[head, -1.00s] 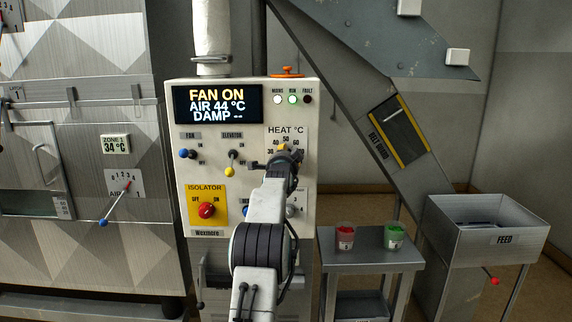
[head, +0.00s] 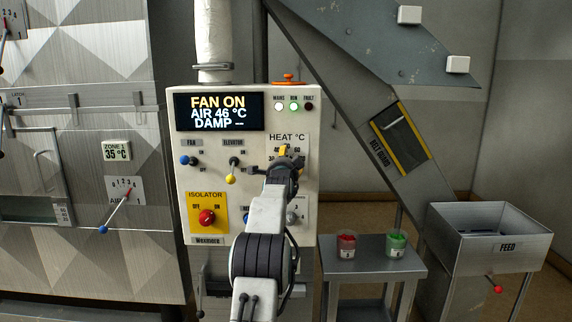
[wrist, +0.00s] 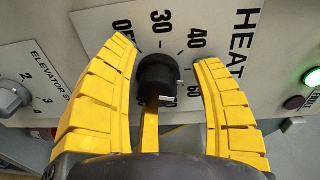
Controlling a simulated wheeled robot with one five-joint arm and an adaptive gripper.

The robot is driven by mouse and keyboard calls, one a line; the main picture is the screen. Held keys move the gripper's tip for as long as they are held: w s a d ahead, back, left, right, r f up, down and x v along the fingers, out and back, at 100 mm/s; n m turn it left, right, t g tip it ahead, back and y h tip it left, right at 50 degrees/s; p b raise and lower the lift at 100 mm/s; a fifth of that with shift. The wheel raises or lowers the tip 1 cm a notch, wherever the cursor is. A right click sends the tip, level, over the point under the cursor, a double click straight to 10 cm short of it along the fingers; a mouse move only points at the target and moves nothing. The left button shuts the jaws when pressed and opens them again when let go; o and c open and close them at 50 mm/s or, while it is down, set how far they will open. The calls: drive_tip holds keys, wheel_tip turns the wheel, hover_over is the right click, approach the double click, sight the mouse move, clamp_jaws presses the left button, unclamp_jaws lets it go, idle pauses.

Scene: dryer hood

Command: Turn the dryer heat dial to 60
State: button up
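The heat dial (wrist: 157,80) is a dark round knob on the cream panel, with numbers around it and a small white mark on its lower right side in the wrist view. I cannot tell which number it points to. My gripper (wrist: 165,55) has its two yellow fingers apart, one on each side of the knob, with a visible gap to the right finger. In the head view my gripper (head: 283,154) is in front of the HEAT °C scale and hides the knob and part of the numbers. The display (head: 219,111) reads FAN ON, AIR 46 °C, DAMP.
The fan lever (head: 185,160), elevator lever (head: 231,179) and red isolator knob (head: 207,217) are left of my arm. A small table (head: 375,258) with two cups and the feed bin (head: 490,235) stand right.

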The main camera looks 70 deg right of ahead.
drive_tip(key=shift+s, duration=0.1)
drive_tip(key=v, duration=1.2)
idle(0.5)
drive_tip(key=shift+f, duration=0.15)
drive_tip(key=shift+c, duration=0.2)
